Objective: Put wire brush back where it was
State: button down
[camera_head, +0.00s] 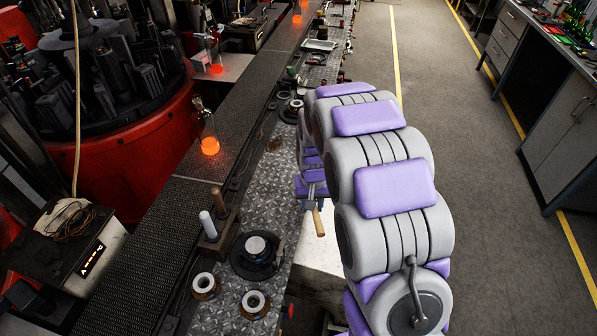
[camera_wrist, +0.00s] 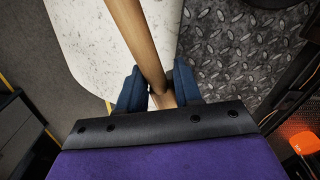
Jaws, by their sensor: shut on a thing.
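My gripper (camera_wrist: 160,88) is shut on a wooden handle, the visible part of the wire brush (camera_wrist: 138,42), in the wrist view. The handle runs up and slightly left from between the blue fingers and leaves the top of the picture. Its bristle end cannot be made out. In the head view the wooden handle (camera_head: 318,222) sticks out below my gripper, beside the diamond-plate bench (camera_head: 262,195) and over a pale surface (camera_head: 322,250). My arm hides most of the gripper there.
Round metal moulds (camera_head: 256,249) and ring parts (camera_head: 206,287) stand on the bench. A wooden block with two upright rods (camera_head: 213,232) is at its left edge. Glowing orange bottles (camera_head: 209,145) stand along the dark conveyor (camera_head: 160,240). A grey cabinet (camera_head: 560,110) is at the right, across clear floor.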

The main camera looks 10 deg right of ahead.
jog(key=w, duration=0.5)
jog(key=w+f+b, duration=0.1)
jog(key=w, duration=0.4)
jog(key=w+b, duration=0.1)
jog(key=w, duration=0.4)
jog(key=shift+w+d+f, duration=0.1)
jog(key=shift+w+f, duration=0.1)
jog(key=shift+f, duration=0.05)
jog(key=shift+w+f+b, duration=0.1)
jog(key=shift+f+b, duration=0.7)
jog(key=shift+f, duration=1.1)
jog(key=shift+r, duration=0.15)
jog(key=c, duration=0.8)
grip_release()
jog(key=shift+o, duration=0.2)
notch_tip(320, 180, up, 12)
jog(key=p, duration=0.2)
jog(key=shift+p, duration=0.4)
